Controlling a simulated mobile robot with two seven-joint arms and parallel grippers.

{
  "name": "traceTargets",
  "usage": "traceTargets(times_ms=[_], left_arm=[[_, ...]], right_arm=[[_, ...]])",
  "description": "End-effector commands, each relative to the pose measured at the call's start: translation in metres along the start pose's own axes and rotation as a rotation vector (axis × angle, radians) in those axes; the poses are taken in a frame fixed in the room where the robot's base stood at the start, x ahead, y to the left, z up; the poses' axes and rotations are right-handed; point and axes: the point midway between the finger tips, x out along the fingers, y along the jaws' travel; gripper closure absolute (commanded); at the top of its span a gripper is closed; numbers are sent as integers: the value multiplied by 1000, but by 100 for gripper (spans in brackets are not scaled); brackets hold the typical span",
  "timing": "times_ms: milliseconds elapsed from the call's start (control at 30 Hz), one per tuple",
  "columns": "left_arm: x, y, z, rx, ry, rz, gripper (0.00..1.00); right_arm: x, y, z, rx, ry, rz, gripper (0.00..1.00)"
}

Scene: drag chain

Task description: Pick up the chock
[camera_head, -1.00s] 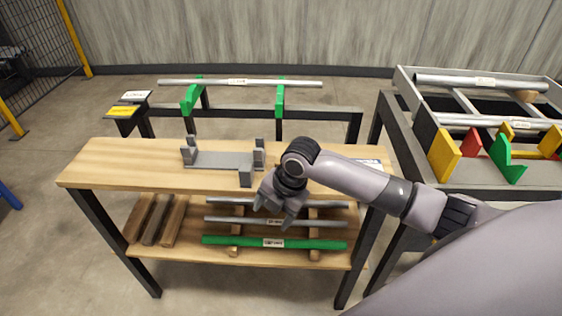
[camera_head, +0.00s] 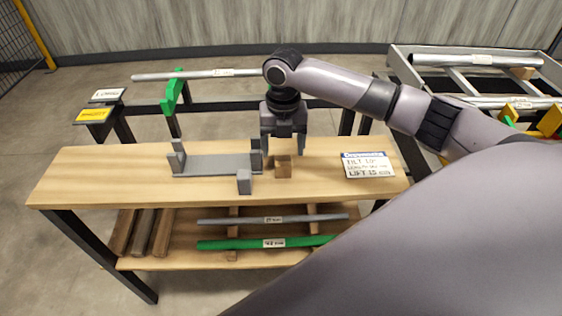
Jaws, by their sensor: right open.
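A small brown wooden block (camera_head: 284,168), which looks like the chock, sits on the wooden tabletop (camera_head: 110,168) just right of a grey fixture. My right gripper (camera_head: 285,152) is open and points down at the block. Its two fingers stand apart to the left and right of the block's upper part. I cannot tell whether they touch it or are a little behind it. The grey fixture (camera_head: 212,165) has upright posts, and a small grey block (camera_head: 244,182) stands at its front right corner. My left gripper is not in view.
A white sign (camera_head: 367,165) lies on the right of the tabletop. A lower shelf holds a green bar (camera_head: 225,244), a grey bar (camera_head: 300,218) and wooden beams (camera_head: 143,232). A long grey pipe (camera_head: 165,76) rests on green supports behind. A rack (camera_head: 470,75) stands at right.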

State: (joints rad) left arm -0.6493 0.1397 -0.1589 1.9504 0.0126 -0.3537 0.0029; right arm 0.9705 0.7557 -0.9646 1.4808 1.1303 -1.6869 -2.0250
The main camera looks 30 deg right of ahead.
Motion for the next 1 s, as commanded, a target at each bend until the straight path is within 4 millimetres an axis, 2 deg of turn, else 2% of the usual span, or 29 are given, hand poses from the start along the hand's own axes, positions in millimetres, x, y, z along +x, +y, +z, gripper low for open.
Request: traceTargets(times_ms=[200, 300, 567, 733, 767, 1000], left_arm=[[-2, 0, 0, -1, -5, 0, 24], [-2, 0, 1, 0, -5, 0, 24], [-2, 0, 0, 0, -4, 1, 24], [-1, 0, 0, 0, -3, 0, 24], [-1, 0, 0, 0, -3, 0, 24], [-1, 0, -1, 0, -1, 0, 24]], right_arm=[[33, 0, -6, 0, 2, -1, 28], [42, 0, -6, 1, 0, 1, 28], [45, 0, -6, 0, -1, 1, 28], [45, 0, -6, 0, -1, 1, 80], [45, 0, -6, 0, -1, 1, 83], [44, 0, -6, 0, -1, 1, 84]])
